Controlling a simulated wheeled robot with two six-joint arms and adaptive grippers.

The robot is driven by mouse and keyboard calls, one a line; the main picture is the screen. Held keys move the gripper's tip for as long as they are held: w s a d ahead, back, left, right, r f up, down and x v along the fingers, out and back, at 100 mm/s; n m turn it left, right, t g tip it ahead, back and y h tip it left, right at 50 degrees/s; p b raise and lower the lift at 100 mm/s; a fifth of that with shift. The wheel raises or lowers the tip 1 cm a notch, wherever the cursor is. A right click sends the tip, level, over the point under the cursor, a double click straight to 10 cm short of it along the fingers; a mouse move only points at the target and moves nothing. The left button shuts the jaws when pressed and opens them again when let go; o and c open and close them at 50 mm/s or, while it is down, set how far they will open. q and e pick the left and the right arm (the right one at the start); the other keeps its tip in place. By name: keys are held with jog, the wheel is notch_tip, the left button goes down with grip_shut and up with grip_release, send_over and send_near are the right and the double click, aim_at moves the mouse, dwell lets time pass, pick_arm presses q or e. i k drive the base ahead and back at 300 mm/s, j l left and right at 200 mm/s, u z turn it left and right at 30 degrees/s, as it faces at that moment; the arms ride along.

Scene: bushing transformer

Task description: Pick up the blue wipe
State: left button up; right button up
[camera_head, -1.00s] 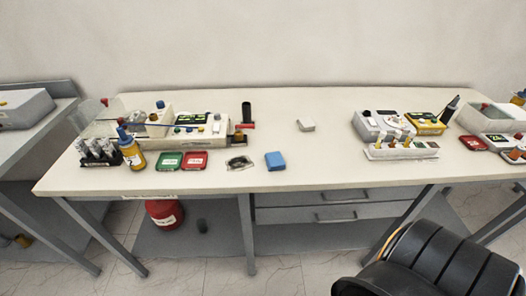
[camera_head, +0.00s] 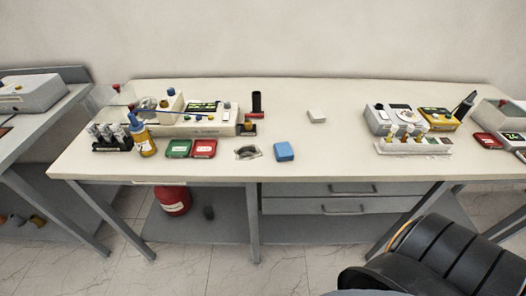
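The blue wipe (camera_head: 284,151) is a small blue block-like pad. It lies on the white bench top (camera_head: 330,165) near the front edge, a little right of the picture's middle. Nothing covers it. Neither of my grippers shows in the head view.
Left of the wipe lie a dark item on a clear sheet (camera_head: 247,152), a red case (camera_head: 204,148) and a green case (camera_head: 178,148). A white block (camera_head: 316,117) lies behind.

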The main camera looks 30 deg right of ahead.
aim_at(283, 150)
jog(key=z, duration=1.7)
jog(key=i+j, duration=0.1)
jog(key=j, duration=0.3)
jog(key=i+j, duration=0.1)
jog(key=j, duration=0.3)
jog(key=i+j, duration=0.1)
jog(key=j, duration=0.3)
jog(key=i+j, duration=0.1)
jog(key=j, duration=0.3)
jog(key=i+j, duration=0.15)
jog(key=j, duration=0.3)
